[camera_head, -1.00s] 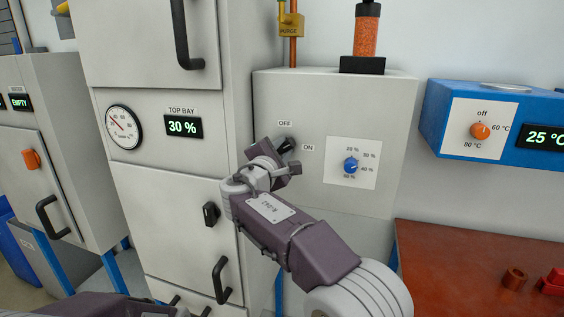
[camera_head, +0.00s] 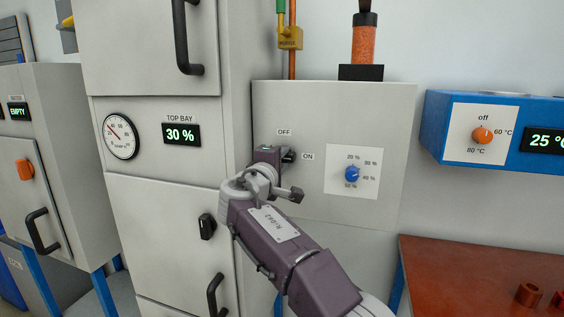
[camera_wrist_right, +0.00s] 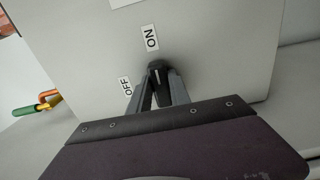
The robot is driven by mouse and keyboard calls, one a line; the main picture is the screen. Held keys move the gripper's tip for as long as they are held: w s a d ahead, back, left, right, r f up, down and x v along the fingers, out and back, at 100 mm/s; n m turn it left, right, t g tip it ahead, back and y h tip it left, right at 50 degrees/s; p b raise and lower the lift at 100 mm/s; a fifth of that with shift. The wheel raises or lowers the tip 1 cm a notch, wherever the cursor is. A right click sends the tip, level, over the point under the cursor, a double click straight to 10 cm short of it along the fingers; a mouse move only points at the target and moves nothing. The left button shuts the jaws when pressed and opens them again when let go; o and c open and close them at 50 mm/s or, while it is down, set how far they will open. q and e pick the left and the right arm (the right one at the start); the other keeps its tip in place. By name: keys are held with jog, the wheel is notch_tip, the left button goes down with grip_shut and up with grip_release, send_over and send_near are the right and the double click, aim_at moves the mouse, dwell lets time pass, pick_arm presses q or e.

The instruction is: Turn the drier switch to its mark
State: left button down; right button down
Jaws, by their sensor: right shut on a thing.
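The drier switch (camera_head: 289,155) is a black knob on the front of the grey drier box (camera_head: 310,110). An OFF label is above it and an ON label to its right. My right gripper (camera_head: 284,157) is at the switch, its wrist hiding part of the knob. In the right wrist view, the fingers of my right gripper (camera_wrist_right: 160,92) are closed on both sides of the knob (camera_wrist_right: 157,70). The white line on the knob points roughly toward the ON label (camera_wrist_right: 150,38). My left gripper is out of view.
A blue dial (camera_head: 352,174) with percent marks is right of the switch on the same box. The tall grey cabinet (camera_head: 150,225) stands close on the left. A blue unit with an orange knob (camera_head: 482,135) is at right, above a red-brown table (camera_head: 460,270).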

dwell(0.4)
jog(key=c, duration=1.2)
grip_release()
jog(key=shift+s, duration=0.1)
jog(key=b+v, duration=0.2)
jog(key=v, duration=0.7)
jog(key=shift+b, duration=0.4)
